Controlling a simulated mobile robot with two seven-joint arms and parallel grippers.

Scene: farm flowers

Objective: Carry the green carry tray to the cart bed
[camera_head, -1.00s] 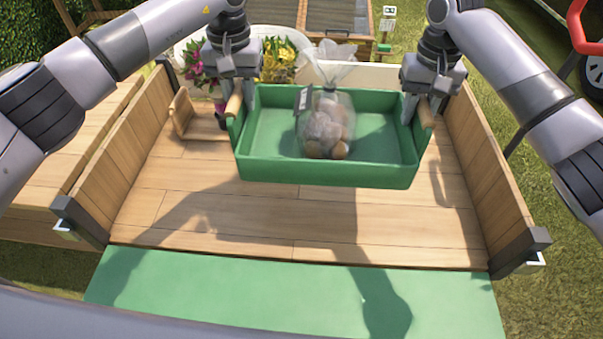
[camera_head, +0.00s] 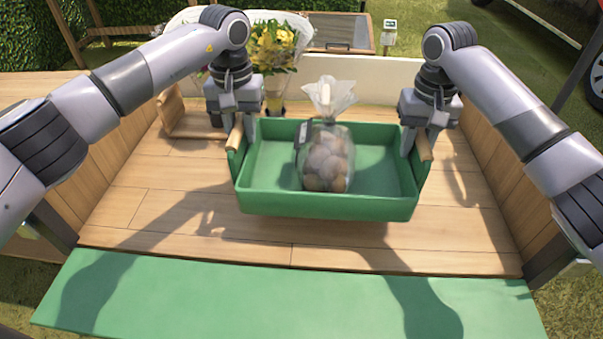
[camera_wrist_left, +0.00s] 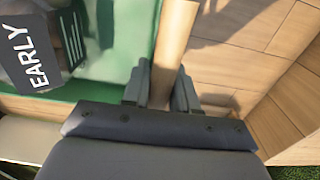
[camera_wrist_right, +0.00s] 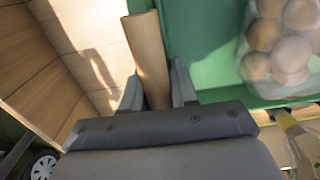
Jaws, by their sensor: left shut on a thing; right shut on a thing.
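The green carry tray (camera_head: 325,204) is held level over the wooden cart bed (camera_head: 240,237), with a shadow below it; I cannot tell the exact gap. A clear bag of round brown items (camera_head: 325,160) with a dark label stands in the tray. My left gripper (camera_head: 240,130) is shut on the tray's left wooden handle (camera_wrist_left: 175,40). My right gripper (camera_head: 420,138) is shut on its right wooden handle (camera_wrist_right: 147,50). The tray also shows in the right wrist view (camera_wrist_right: 195,40).
Wooden side walls (camera_head: 505,175) flank the bed, with a pale board (camera_head: 385,80) at the back. A wooden piece (camera_head: 190,120) stands at back left, near yellow flowers (camera_head: 272,48). A green flap (camera_head: 280,295) lies in front. The bed's front is clear.

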